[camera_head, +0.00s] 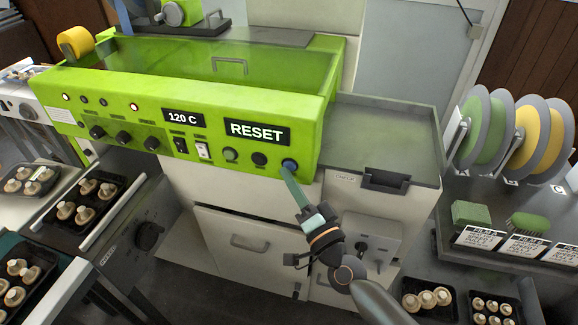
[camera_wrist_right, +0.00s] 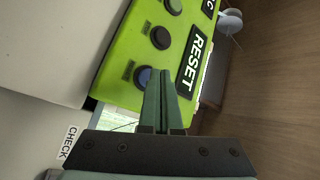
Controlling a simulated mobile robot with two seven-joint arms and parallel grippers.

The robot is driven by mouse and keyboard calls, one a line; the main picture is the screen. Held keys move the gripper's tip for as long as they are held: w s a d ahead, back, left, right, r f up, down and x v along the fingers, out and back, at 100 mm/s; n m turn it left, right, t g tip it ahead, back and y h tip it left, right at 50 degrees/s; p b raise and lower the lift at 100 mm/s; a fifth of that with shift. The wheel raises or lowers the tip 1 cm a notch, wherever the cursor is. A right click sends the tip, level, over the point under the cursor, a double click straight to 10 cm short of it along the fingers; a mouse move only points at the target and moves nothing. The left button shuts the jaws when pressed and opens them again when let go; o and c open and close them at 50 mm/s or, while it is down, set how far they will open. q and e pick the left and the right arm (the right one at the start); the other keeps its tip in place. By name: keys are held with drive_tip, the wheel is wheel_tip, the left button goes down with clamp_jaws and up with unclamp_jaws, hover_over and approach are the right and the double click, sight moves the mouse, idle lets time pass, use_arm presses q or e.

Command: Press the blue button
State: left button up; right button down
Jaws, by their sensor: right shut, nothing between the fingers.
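The blue button (camera_head: 289,164) is the rightmost of three round buttons under the RESET label on the green machine's front panel. In the right wrist view the blue button (camera_wrist_right: 143,76) shows just left of my fingertips and is partly covered by them. My right gripper (camera_head: 287,172) is shut and empty, with its tips at or very close to the button. In the right wrist view the shut fingers (camera_wrist_right: 159,72) reach up to the panel. I cannot tell whether they touch the button or whether it is pushed in. My left gripper is not in view.
The green machine (camera_head: 100,85) carries a 120 C display (camera_head: 183,118), a RESET label (camera_head: 257,132), knobs and switches. A grey counter (camera_head: 370,125) lies to its right. Film rolls (camera_head: 495,130) stand at the far right. Black trays of mushrooms (camera_head: 85,205) sit at left and lower right.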

drive_tip(key=shift+w, duration=0.15)
idle(0.3)
drive_tip(key=shift+w+d, duration=0.15)
drive_tip(key=shift+w, duration=0.25)
drive_tip(key=shift+s, duration=0.15)
idle(0.5)
drive_tip(key=shift+s+a, duration=0.25)
drive_tip(key=shift+s, duration=0.45)
drive_tip(key=s, duration=0.1)
drive_tip(key=s+a+p, duration=0.1)
drive_tip(key=s, duration=0.1)
drive_tip(key=s+p, duration=0.1)
drive_tip(key=shift+s+a, duration=0.3)
drive_tip(key=shift+s, duration=0.1)
idle(0.5)
